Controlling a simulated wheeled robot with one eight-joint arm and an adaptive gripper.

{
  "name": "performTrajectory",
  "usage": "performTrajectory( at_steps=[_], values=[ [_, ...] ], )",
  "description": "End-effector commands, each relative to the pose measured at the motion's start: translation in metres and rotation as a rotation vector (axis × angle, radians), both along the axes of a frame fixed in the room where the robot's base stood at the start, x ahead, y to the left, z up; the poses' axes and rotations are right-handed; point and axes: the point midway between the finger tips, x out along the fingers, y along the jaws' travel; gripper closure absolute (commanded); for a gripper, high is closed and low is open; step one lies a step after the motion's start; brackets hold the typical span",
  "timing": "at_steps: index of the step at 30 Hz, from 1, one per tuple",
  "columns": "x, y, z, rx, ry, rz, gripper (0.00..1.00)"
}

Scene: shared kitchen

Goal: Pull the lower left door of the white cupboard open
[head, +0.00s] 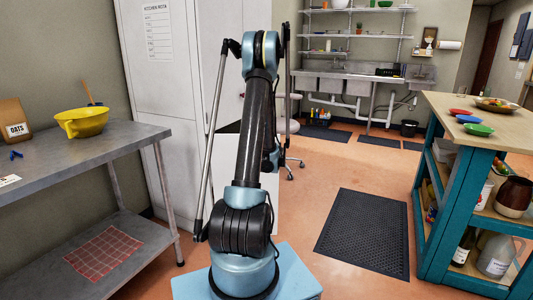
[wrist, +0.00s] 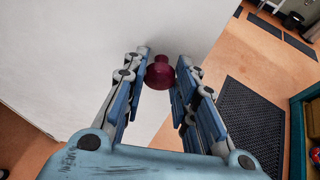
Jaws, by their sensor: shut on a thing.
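The white cupboard (head: 165,75) stands behind my arm in the head view. A white lower door panel (head: 229,150) stands out from its front, with a dark gap at its top edge, so it looks partly open; my arm hides much of it. In the wrist view the white door face (wrist: 75,60) fills the upper left. A dark red round knob (wrist: 159,76) sits on it near the door's edge. My gripper (wrist: 164,65) has its two blue fingers on either side of the knob and is shut on it. In the head view my arm hides the gripper.
A steel table (head: 85,150) with a yellow bowl (head: 82,122) stands at the left, close to the cupboard. A teal island (head: 418,200) stands at the right. A black mat (head: 365,232) lies on open floor between. An office chair (head: 290,165) is partly hidden behind my arm.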

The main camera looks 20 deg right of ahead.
Motion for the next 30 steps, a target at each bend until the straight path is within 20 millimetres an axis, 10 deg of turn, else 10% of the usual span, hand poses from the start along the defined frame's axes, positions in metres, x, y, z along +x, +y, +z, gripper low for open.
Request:
performTrajectory(
  at_steps=[14, 15, 17, 30],
  values=[
    [-0.0040, -0.0025, 0.0000, 0.002, 0.000, -0.012, 1.00],
    [-0.0041, -0.0026, 0.0000, 0.002, 0.000, -0.012, 0.69],
    [-0.0041, -0.0028, 0.0000, 0.002, 0.000, -0.012, 0.56],
    [-0.0084, -0.0029, 0.0017, 0.001, 0.001, -0.014, 0.53]
  ],
)
